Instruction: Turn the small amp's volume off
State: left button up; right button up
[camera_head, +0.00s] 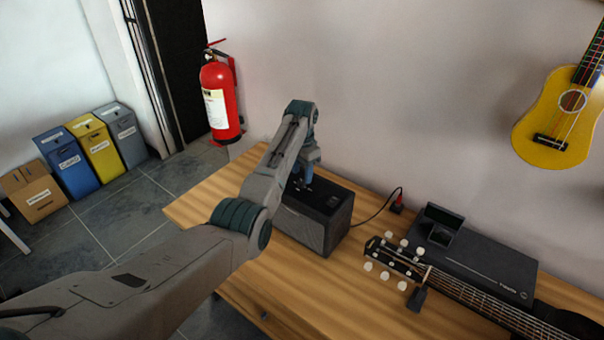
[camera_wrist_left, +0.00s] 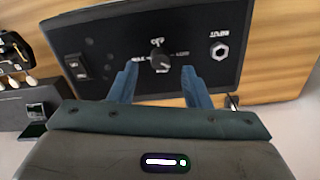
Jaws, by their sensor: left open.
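The small black amp (camera_head: 318,218) stands on the wooden table below my left arm in the head view. Its dark control panel (camera_wrist_left: 115,50) fills much of the left wrist view. The round volume knob (camera_wrist_left: 160,61) sits mid-panel, with small labels around it that are hard to read. My left gripper (camera_wrist_left: 160,75) is open, with one blue finger on each side of the knob; I cannot tell whether they touch it. In the head view the left gripper (camera_head: 303,180) is over the amp's top, and the arm partly hides the amp. My right gripper is not in view.
A rocker switch (camera_wrist_left: 76,67) and a jack socket (camera_wrist_left: 220,47) flank the knob. A cable runs from the amp to a red wall plug (camera_head: 397,203). A guitar (camera_head: 470,295) and a black device (camera_head: 480,262) lie to the right. The table's front left is clear.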

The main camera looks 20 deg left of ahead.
aim_at(302, 181)
pick_arm(q)
notch_tip(302, 181, down, 2)
jog(key=shift+f, duration=0.5)
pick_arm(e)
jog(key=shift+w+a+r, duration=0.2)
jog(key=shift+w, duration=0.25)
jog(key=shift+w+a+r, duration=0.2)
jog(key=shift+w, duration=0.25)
pick_arm(q)
jog(key=shift+c, duration=0.4)
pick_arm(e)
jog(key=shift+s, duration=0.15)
pick_arm(q)
grip_shut()
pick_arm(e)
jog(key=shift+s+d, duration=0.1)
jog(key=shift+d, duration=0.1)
pick_arm(q)
jog(key=shift+p, duration=0.3)
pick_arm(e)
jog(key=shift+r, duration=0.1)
